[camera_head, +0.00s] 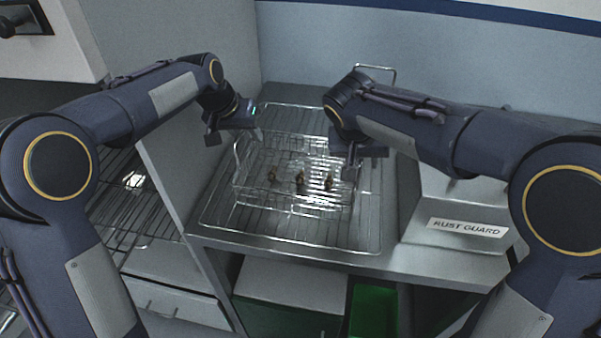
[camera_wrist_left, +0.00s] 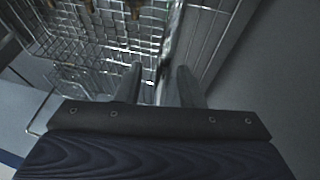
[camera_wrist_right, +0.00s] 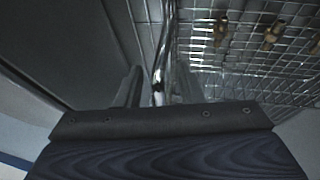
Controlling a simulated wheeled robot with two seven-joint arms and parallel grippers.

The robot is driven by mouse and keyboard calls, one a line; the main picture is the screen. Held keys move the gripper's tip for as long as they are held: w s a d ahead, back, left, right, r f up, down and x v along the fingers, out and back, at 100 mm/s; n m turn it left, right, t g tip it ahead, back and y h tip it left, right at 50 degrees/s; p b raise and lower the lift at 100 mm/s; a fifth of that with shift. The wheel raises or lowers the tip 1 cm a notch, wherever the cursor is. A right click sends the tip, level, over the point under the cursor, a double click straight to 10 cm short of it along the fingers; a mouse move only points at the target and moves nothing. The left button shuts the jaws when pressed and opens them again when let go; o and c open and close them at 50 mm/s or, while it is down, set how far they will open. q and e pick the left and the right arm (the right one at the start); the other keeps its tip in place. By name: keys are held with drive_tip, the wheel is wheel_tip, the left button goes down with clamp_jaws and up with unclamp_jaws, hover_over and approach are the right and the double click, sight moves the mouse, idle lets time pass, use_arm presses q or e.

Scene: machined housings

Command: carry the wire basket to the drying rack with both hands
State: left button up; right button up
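The wire basket (camera_head: 290,205) holds three small brass-coloured parts (camera_head: 300,179) and sits on a larger wire tray (camera_head: 290,240) on the counter. My left gripper (camera_head: 234,138) is open at the basket's left end; in the left wrist view the basket's mesh (camera_wrist_left: 100,45) lies below and beside its fingers. My right gripper (camera_head: 345,168) is at the basket's right end; the right wrist view shows its fingers apart, with basket-end wires (camera_wrist_right: 160,75) between them. A wire rack (camera_head: 125,205) stands lower left, beyond a grey partition; I cannot tell which wire frame is the drying rack.
The grey partition (camera_head: 175,150) separates the counter from the left rack. A grey box labelled RUST GUARD (camera_head: 465,228) stands close on the right. A wall (camera_head: 440,60) rises behind. A green bin (camera_head: 375,312) is below the counter.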

use_arm(q)
clamp_jaws()
use_arm(e)
clamp_jaws()
use_arm(q)
drive_tip(key=shift+r, duration=0.2)
use_arm(e)
drive_tip(key=shift+r, duration=0.15)
